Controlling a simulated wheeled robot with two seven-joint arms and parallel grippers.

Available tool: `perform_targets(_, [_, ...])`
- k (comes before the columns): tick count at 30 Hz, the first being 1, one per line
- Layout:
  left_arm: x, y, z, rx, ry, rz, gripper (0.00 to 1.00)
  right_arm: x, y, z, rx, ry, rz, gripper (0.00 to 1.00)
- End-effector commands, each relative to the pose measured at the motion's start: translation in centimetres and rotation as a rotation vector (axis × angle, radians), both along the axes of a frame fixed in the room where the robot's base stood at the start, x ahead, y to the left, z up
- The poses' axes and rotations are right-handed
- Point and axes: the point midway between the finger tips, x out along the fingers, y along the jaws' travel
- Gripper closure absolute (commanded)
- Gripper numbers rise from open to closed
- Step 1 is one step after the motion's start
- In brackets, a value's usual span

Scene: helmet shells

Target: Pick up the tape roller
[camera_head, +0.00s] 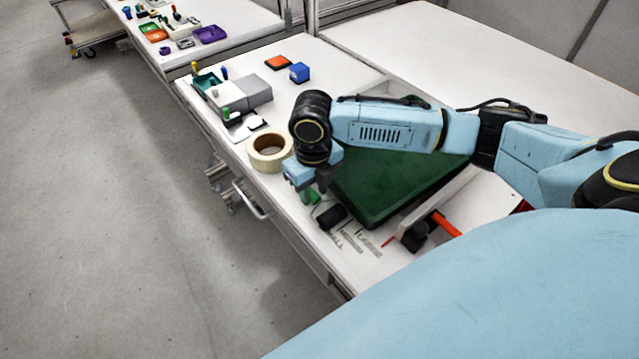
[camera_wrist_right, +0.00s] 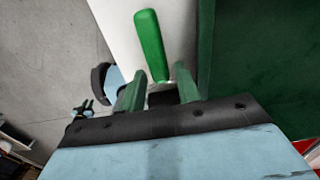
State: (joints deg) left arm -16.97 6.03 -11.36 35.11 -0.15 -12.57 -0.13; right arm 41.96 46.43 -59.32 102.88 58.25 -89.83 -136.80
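A green-handled tool, which looks like the tape roller, lies on the white bench; its green handle (camera_wrist_right: 150,45) runs up from between my right fingertips in the right wrist view. In the head view, a bit of green (camera_head: 313,196) and a black part (camera_head: 331,216) show just below my right gripper (camera_head: 309,190), which hides most of it. My right gripper (camera_wrist_right: 160,82) points down, its two fingers apart on either side of the handle's near end. I cannot tell whether they touch it. My left gripper is not in view.
A large dark green case (camera_head: 375,195) stands right beside my right gripper. A cream tape roll (camera_head: 270,152) is at its left. A grey box (camera_head: 240,93), a blue block (camera_head: 299,72) and an orange tray (camera_head: 278,62) are farther back. A red-handled tool (camera_head: 445,224) lies at the front.

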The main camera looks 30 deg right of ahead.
Motion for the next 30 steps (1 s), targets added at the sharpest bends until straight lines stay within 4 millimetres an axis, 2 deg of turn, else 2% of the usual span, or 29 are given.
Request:
perform_targets(1, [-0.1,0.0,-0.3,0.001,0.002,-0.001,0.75,0.0,0.1,-0.9,0.001,0.000,0.000,0.67])
perform_targets(3, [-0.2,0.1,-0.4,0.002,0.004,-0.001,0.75,0.0,0.1,-1.5,0.000,-0.001,0.002,0.67])
perform_targets(10, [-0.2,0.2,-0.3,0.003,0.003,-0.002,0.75,0.1,0.0,-1.5,0.000,-0.002,0.002,0.69])
perform_targets(15, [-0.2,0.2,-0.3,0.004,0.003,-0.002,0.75,0.1,0.0,-1.5,0.000,-0.002,0.001,0.91])
perform_targets(18, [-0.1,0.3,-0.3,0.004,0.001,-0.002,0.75,0.1,0.0,-1.5,0.000,-0.002,0.001,1.00])
perform_targets(26, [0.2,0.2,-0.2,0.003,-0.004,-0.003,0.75,0.1,0.0,-1.2,0.000,-0.004,0.001,1.00])
perform_targets(30, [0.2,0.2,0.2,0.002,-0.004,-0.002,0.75,0.2,0.0,0.6,0.000,-0.006,0.000,1.00])
